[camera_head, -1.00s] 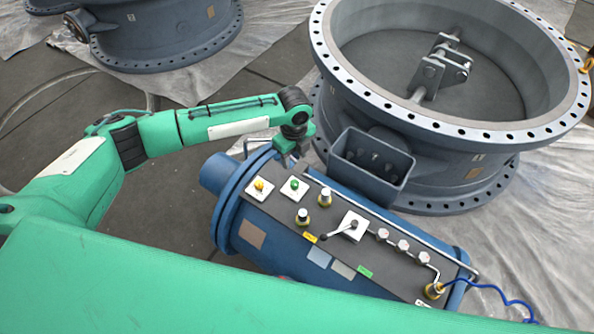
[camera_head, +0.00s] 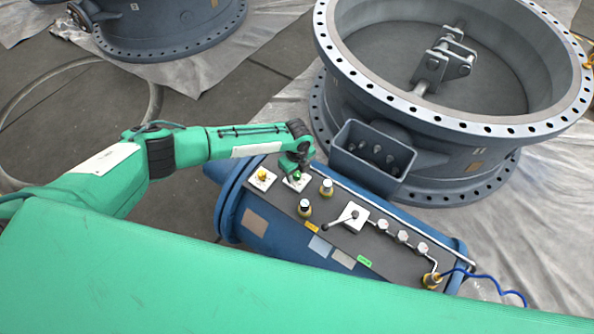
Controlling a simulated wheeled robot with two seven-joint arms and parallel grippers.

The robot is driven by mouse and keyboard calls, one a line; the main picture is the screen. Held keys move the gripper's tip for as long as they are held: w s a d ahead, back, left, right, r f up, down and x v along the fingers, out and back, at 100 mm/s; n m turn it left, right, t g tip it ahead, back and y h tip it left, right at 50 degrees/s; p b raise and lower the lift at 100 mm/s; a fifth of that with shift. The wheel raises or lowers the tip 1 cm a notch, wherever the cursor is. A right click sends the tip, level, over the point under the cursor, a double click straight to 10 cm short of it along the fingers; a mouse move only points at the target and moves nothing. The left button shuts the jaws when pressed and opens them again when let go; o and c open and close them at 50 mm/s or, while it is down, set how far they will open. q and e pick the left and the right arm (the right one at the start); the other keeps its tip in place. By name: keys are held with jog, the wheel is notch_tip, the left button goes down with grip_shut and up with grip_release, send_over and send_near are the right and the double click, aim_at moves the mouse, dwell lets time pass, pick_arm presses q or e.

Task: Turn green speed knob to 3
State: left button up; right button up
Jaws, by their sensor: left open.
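The green knob (camera_head: 297,177) sits on a white square plate on the dark top panel of the blue cylindrical unit (camera_head: 258,228). My left gripper (camera_head: 295,172) is right over this knob, pointing down, and partly hides the knob and its plate. It is open; whether its fingers touch the knob I cannot tell. The knob's scale marks are too small to read. A yellow knob (camera_head: 262,174) on its own white plate is just left of the green one. My right gripper is not in view.
A large grey valve ring (camera_head: 450,120) with an open box (camera_head: 372,160) stands close behind the panel.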

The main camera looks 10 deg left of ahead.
pick_arm(q)
jog(key=c, duration=1)
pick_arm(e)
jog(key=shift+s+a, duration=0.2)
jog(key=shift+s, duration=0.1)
